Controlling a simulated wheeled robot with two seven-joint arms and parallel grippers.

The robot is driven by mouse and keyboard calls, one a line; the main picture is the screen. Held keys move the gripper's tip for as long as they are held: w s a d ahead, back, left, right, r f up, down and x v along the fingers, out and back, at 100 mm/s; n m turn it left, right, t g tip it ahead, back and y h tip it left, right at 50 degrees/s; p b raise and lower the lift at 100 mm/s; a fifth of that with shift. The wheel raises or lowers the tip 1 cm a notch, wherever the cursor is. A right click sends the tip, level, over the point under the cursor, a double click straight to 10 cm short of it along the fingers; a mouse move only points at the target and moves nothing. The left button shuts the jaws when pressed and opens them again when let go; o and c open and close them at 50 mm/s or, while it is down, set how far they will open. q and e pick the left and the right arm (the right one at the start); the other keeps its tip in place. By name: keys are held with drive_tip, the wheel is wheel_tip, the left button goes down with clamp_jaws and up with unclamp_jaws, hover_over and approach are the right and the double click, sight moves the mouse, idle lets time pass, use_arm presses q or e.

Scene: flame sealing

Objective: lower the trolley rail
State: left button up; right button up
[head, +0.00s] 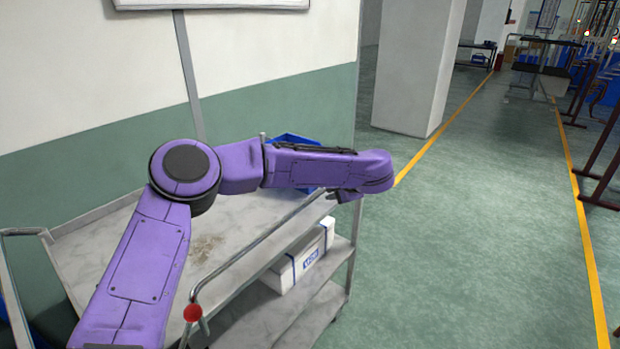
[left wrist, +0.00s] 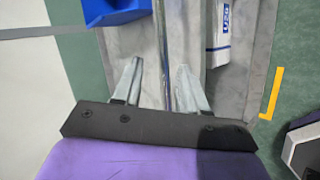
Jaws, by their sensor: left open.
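The grey trolley (head: 105,232) stands against the wall, with a tubular rail (head: 262,240) raised along its near side above the top shelf. A red knob (head: 193,313) sits near the rail's front end. My left arm reaches across the trolley from the lower left. My left gripper (head: 347,196) is at the rail's far end, its fingers mostly hidden under the wrist. In the left wrist view, the rail (left wrist: 159,35) runs between the two open fingers of the gripper (left wrist: 160,68), with gaps visible on both sides.
A blue bin (head: 290,138) stands on the far end of the top shelf, partly behind my arm. A white box with a blue label (head: 300,258) lies on the shelf below.

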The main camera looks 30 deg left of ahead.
sight(307, 201)
use_arm(q)
drive_tip(key=s+a+r+n+g+h, duration=0.35)
drive_tip(key=r+n+h, duration=0.2)
drive_tip(key=r, duration=0.35)
drive_tip(key=shift+m+g+h, duration=0.35)
drive_tip(key=shift+g+h, duration=0.3)
drive_tip(key=f, duration=0.3)
drive_tip(key=s+f+p, duration=0.1)
drive_tip(key=f, duration=0.5)
drive_tip(key=shift+s+a+f, duration=0.15)
drive_tip(key=shift+a+f, duration=0.1)
drive_tip(key=shift+f, duration=0.1)
drive_tip(key=shift+d+f, duration=0.1)
drive_tip(key=shift+f, duration=0.3)
clamp_jaws()
